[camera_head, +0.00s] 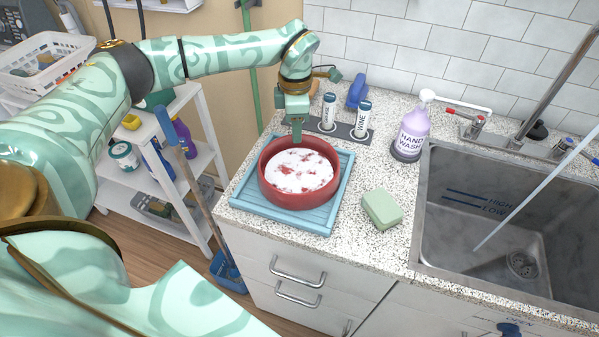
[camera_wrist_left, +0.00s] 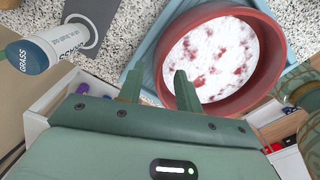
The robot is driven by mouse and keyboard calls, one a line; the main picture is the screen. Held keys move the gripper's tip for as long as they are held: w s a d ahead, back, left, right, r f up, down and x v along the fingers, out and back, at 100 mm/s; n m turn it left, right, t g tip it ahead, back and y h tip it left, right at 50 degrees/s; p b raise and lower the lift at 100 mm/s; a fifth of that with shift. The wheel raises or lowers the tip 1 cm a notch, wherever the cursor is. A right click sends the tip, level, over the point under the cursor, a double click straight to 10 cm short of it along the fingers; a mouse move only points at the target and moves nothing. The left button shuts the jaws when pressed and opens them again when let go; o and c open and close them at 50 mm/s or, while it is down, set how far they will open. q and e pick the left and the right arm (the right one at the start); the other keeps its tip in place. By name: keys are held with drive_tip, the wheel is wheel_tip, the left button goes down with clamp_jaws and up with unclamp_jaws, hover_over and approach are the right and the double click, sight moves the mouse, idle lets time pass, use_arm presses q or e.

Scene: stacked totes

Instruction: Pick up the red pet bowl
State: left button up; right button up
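The red pet bowl (camera_head: 292,199) stands upright on a blue tray (camera_head: 328,216) on the speckled counter. White matter with red patches shows inside it. It also fills the upper right of the left wrist view (camera_wrist_left: 238,101). My left gripper (camera_head: 297,136) points down at the bowl's back rim. In the left wrist view its two fingers (camera_wrist_left: 158,76) are apart, with the rim close to them and one finger overlapping the bowl's inside. Nothing is gripped. I cannot tell whether the fingers touch the bowl. My right gripper is not in view.
Two labelled shakers (camera_head: 362,118) stand on a grey mat behind the bowl. A purple hand wash bottle (camera_head: 411,136) and a green sponge (camera_head: 382,208) are to its right, then the sink (camera_head: 519,262). A white shelf (camera_head: 187,197) stands left of the counter.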

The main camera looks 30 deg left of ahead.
sight(299, 169)
use_arm(q)
wheel_tip(299, 169, down, 3)
drive_tip(key=shift+f+b, duration=0.2)
drive_tip(key=shift+b, duration=0.1)
drive_tip(key=shift+r, duration=0.1)
clamp_jaws()
